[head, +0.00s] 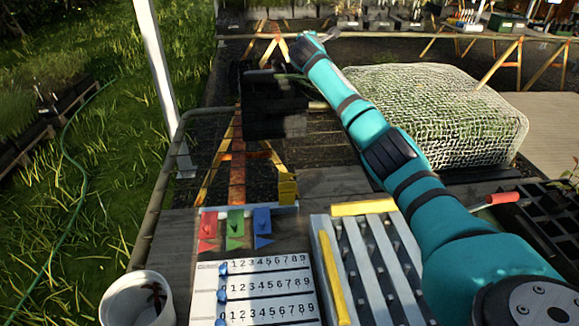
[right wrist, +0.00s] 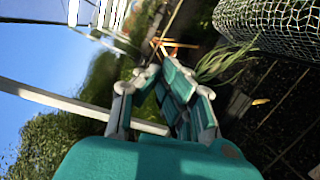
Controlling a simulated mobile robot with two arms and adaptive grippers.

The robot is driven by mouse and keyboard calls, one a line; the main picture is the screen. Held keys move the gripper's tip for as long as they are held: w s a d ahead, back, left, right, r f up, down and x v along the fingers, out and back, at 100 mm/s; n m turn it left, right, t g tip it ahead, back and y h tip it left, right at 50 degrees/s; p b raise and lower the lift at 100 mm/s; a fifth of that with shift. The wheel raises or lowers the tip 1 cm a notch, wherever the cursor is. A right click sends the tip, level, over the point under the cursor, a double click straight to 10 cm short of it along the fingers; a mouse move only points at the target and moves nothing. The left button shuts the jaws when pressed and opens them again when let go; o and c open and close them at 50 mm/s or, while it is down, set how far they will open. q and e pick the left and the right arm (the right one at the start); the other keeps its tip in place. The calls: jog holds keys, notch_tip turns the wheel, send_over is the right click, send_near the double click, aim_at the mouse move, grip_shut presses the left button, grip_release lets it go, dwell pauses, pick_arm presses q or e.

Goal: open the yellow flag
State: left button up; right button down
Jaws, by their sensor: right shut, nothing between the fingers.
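The yellow flag (head: 287,188) is a small yellow piece at the right end of a row of coloured flags on the bench's far edge. It stands higher than the others, and its exact pose is too small to tell. My right arm reaches over the bench from the lower right, its far end well beyond and above the flag, not touching it. In the right wrist view my right gripper (right wrist: 162,66) is shut and empty, with its fingers together. That view does not show the flag. My left gripper is not in view.
Red (head: 208,224), green (head: 235,222) and blue (head: 262,221) flags sit left of the yellow one. A number board (head: 268,262), slatted rack (head: 372,262) and white pot (head: 130,290) are nearby. A dark block (head: 275,112) and a netted mound (head: 440,115) lie beyond the bench.

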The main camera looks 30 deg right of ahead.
jog(key=w+a+r+n+t+y, duration=0.2)
jog(key=a+r+n+t+y, duration=0.7)
jog(key=n, duration=0.8)
jog(key=s+a+f+n+g+y, duration=0.1)
jog(key=a+f+n+g+y, duration=0.1)
jog(key=a+n+y, duration=0.5)
jog(key=s+a+f+n+g+y, duration=0.1)
jog(key=s+a+n+g+y, duration=0.15)
jog(key=a+n, duration=0.85)
jog(key=n+g+h, duration=1.1)
jog(key=n+g, duration=0.2)
jog(key=n, duration=0.4)
send_over(286, 190)
jog(key=w+d, duration=0.3)
jog(key=w, duration=0.1)
notch_tip(286, 190, down, 25)
notch_tip(286, 190, down, 10)
jog(key=p, duration=0.3)
jog(key=shift+d, duration=0.25)
